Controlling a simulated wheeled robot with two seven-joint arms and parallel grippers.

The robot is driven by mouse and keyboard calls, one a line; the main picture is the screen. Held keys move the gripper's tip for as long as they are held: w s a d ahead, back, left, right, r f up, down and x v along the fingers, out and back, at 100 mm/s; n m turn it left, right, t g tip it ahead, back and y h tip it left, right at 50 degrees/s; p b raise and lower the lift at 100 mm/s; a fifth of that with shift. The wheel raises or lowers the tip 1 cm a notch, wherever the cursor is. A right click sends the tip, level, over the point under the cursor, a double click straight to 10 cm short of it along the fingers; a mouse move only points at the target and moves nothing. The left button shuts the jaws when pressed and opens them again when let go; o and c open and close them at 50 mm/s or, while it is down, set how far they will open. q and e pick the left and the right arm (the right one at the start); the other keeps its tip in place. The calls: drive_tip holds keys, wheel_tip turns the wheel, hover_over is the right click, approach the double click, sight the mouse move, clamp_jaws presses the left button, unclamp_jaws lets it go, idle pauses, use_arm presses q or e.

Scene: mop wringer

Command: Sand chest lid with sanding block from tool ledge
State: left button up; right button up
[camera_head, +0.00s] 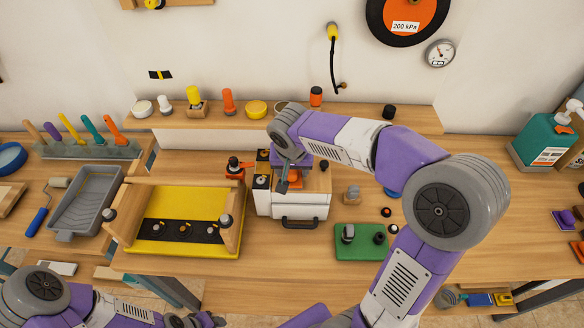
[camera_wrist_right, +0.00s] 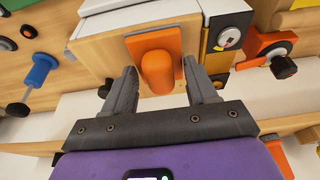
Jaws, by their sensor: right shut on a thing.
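The small chest (camera_head: 291,212) has a white front with a dark handle, and a wooden lid (camera_head: 315,182). The sanding block (camera_head: 296,180) is orange, with a rounded grip on a flat orange base. In the right wrist view the sanding block (camera_wrist_right: 158,72) lies against the chest's wooden lid (camera_wrist_right: 100,52). My right gripper (camera_head: 283,184) is over the lid and shut on the block's grip; in the wrist view its fingers (camera_wrist_right: 160,68) stand either side of the grip.
The tool ledge (camera_head: 370,115) behind holds several small items. A yellow board with wooden side rails (camera_head: 180,245) stands left of the chest. A green block with dark knobs (camera_head: 360,245) lies to the right. The bench's front right is mostly clear.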

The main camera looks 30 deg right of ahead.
drive_tip(key=shift+f+b, duration=0.6)
idle(0.4)
drive_tip(key=shift+w+d+r+p, duration=0.15)
drive_tip(key=shift+w+d+p, duration=0.3)
drive_tip(key=shift+w, duration=0.4)
drive_tip(key=shift+w+d+p, duration=0.25)
drive_tip(key=shift+w+d, duration=0.25)
drive_tip(key=shift+w, duration=0.25)
drive_tip(key=shift+w+d+p, duration=0.25)
drive_tip(key=shift+w+d, duration=0.25)
drive_tip(key=shift+w, duration=0.25)
drive_tip(key=shift+w+d+p, duration=0.3)
drive_tip(key=shift+w+d, duration=0.05)
drive_tip(key=shift+w, duration=0.25)
drive_tip(key=shift+w+d+p, duration=0.3)
drive_tip(key=shift+w+d, duration=0.05)
drive_tip(key=shift+w, duration=0.2)
drive_tip(key=shift+s, duration=0.1)
